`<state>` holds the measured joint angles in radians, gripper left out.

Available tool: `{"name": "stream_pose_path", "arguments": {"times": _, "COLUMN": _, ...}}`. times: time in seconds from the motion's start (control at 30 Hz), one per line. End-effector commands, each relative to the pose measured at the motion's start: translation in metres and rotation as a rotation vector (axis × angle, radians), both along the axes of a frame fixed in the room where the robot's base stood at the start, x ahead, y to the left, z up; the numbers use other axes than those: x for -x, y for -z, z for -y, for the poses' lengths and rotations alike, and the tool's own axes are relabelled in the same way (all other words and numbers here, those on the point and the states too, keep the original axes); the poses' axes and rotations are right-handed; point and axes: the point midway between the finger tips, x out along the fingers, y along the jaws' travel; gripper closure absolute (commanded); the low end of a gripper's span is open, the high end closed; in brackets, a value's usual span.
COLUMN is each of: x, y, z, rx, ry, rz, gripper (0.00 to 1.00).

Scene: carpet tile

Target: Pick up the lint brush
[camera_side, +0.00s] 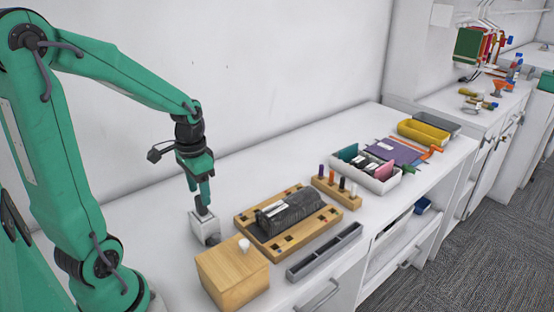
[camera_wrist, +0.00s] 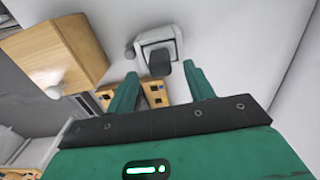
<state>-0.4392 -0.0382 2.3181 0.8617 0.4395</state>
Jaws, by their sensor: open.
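What looks like the lint brush has a dark handle (camera_side: 201,206) that stands up from a white block-shaped holder (camera_side: 202,228) on the white counter. In the wrist view the dark handle (camera_wrist: 163,65) points toward the camera, with the white holder (camera_wrist: 176,36) behind it. The brush's lower part is hidden. My gripper (camera_side: 200,192) points down just above the handle in the side view. In the wrist view my gripper (camera_wrist: 160,78) is open, with a finger on each side of the handle's line and a visible gap to both.
A wooden box (camera_side: 232,276) with a white knob stands close in front. To the right are a wooden tray (camera_side: 321,235) bearing a dark bundle, a grey trough (camera_side: 325,254) and a small wooden rack (camera_side: 336,192). The counter behind the holder is clear up to the wall.

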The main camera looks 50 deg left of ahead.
Motion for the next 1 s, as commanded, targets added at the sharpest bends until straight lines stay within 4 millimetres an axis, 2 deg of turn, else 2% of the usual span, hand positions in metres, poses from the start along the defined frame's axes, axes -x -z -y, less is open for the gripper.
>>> {"name": "stream_pose_path", "arguments": {"times": 0.53, "x": 0.001, "y": 0.047, "z": 0.0, "rx": 0.002, "ry": 0.0, "rz": -0.003, "gripper": 0.47}}
{"name": "stream_pose_path", "arguments": {"times": 1.0, "x": 0.0, "y": 0.051, "z": 0.0, "rx": 0.0, "ry": 0.0, "rz": 0.0, "gripper": 0.47}}
